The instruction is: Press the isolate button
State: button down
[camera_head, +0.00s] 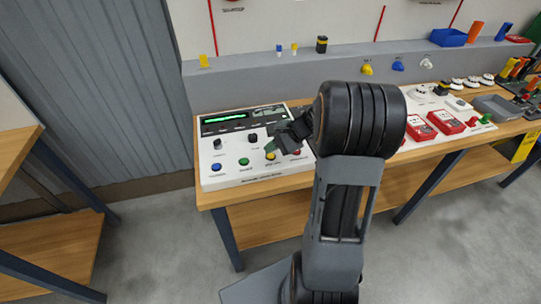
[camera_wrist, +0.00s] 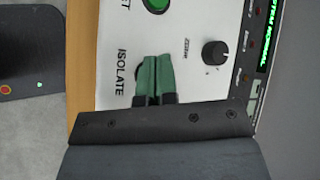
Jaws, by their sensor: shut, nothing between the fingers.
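The control panel (camera_head: 230,180) is a white box on the bench with a row of coloured buttons. The isolate button (camera_head: 270,156) appears as the yellow one, between the green button (camera_head: 243,161) and the red button (camera_head: 297,152). In the wrist view the printed ISOLATE label (camera_wrist: 122,73) is readable, but its button is hidden behind my fingers. My gripper (camera_wrist: 154,57) is shut and empty, its green fingertips side by side over the panel beside that label. In the head view my gripper (camera_head: 269,151) is right at the yellow button; I cannot tell whether it touches.
A black knob (camera_wrist: 214,52) stands beside the fingers, and a green-lit display (camera_head: 225,118) lies along the panel's back. Red boxes (camera_head: 445,122) and other devices stand further right on the bench. A grey ledge (camera_head: 240,75) with small items runs behind.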

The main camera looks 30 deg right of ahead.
aim_at(271, 157)
jog(key=shift+f, duration=0.1)
jog(key=shift+f+b, duration=0.35)
jog(key=shift+f+b, duration=0.35)
jog(key=shift+f, duration=0.05)
dwell(0.7)
jog(key=shift+r, duration=0.1)
dwell(0.4)
jog(key=shift+r+p, duration=0.7)
jog(key=shift+r, duration=0.1)
jog(key=shift+r+p, duration=1.9)
jog(key=shift+r, duration=0.55)
